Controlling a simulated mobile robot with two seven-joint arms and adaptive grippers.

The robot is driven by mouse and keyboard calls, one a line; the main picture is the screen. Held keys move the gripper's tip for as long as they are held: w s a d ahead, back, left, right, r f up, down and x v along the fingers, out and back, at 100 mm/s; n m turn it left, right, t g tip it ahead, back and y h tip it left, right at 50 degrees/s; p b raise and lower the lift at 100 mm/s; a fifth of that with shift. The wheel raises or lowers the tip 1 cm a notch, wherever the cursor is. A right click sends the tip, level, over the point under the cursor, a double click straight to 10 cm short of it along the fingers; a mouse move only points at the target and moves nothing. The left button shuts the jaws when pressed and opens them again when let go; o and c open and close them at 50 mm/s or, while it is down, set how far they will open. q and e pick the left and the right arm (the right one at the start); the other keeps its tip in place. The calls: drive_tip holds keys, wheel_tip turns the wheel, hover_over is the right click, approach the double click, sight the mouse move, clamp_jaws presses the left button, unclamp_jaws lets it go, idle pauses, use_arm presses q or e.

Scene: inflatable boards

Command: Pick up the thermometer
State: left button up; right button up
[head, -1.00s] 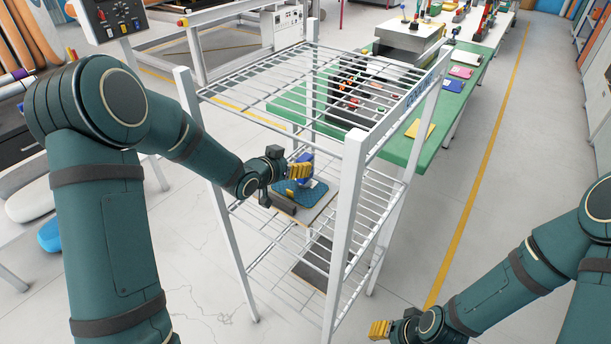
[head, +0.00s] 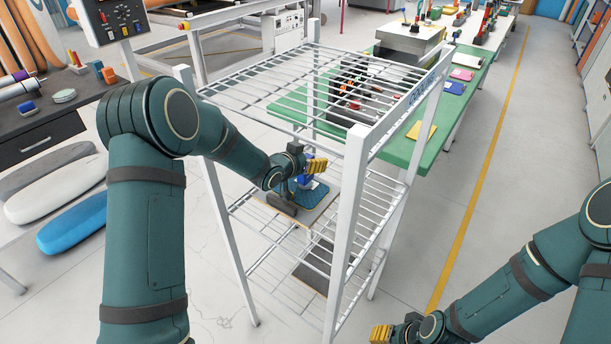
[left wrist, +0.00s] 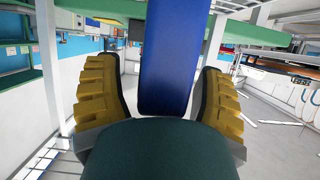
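A blue block-like body (head: 304,180), which I take to be the thermometer, stands on the rack's middle shelf. In the left wrist view it is a tall blue shape (left wrist: 174,60) between my fingers. My left gripper (head: 316,166) is at this blue body, its yellow fingers on either side. A gap shows at the left finger in the left wrist view (left wrist: 160,105), so it looks open around the body. The lower part of the body is hidden by my gripper.
The white wire rack (head: 356,200) has posts and a top shelf above my left gripper. A green table (head: 430,148) stands behind. Floor to the right is clear.

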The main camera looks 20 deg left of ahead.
use_arm(q)
clamp_jaws()
drive_tip(key=shift+r, duration=0.1)
